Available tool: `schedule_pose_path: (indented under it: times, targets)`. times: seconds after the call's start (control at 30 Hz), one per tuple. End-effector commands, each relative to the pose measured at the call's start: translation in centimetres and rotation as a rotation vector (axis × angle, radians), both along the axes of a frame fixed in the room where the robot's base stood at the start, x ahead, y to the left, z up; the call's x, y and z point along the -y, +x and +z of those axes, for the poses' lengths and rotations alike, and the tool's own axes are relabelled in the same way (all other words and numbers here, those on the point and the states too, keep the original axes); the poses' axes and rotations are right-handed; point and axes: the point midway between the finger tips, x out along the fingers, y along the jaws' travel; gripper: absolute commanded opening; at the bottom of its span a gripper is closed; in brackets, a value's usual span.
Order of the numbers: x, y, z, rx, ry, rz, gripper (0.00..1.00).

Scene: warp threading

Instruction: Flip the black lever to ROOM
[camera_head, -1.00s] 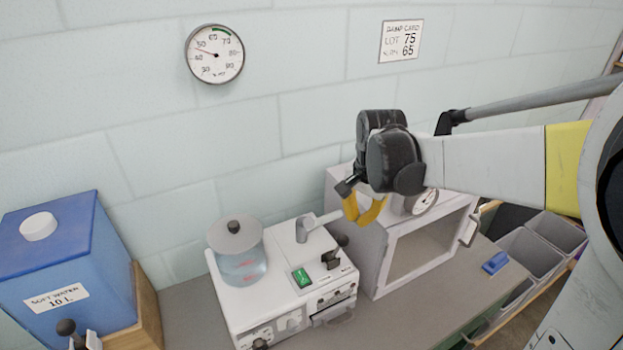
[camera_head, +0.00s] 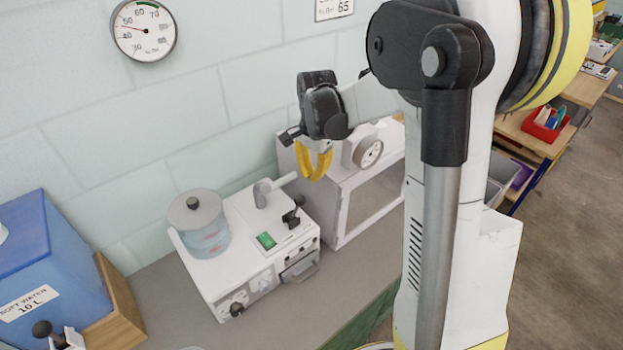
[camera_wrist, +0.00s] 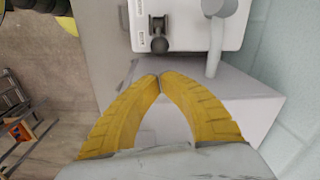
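The black lever (camera_head: 293,214) stands on the top right of a white machine (camera_head: 238,232), beside a green switch (camera_head: 266,241). In the wrist view the lever (camera_wrist: 159,42) appears at top centre, ahead of my fingertips, with a small label beside it too small to read. I cannot tell which setting it points to. My gripper (camera_head: 315,175) has yellow fingers and hangs above and a little right of the lever, apart from it. In the wrist view its fingertips (camera_wrist: 160,77) meet, with nothing between them.
A grey spout (camera_head: 275,187) and a water jar (camera_head: 201,225) stand on the machine. A white glass-fronted cabinet (camera_head: 340,207) is close on the right, under my gripper. A blue water tank (camera_head: 50,265) is at left. A round gauge (camera_head: 144,31) hangs on the wall.

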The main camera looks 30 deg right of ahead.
Motion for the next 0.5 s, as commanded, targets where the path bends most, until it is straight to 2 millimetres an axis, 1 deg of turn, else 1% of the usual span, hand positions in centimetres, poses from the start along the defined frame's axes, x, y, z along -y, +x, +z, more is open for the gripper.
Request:
schedule_pose_path:
  times: [0.03,0.1,0.3,0.4,0.5]
  targets:
    - [0.0,0.1,-1.0,0.000,0.000,0.000,0.00]
    - [0.0,0.2,-2.4,0.000,0.000,0.000,0.00]
    - [-0.1,0.4,-5.9,0.000,0.000,0.000,0.00]
    - [-0.1,0.5,-7.0,0.000,0.000,0.000,0.00]
    - [-0.1,0.5,-7.7,0.000,0.000,0.000,0.00]
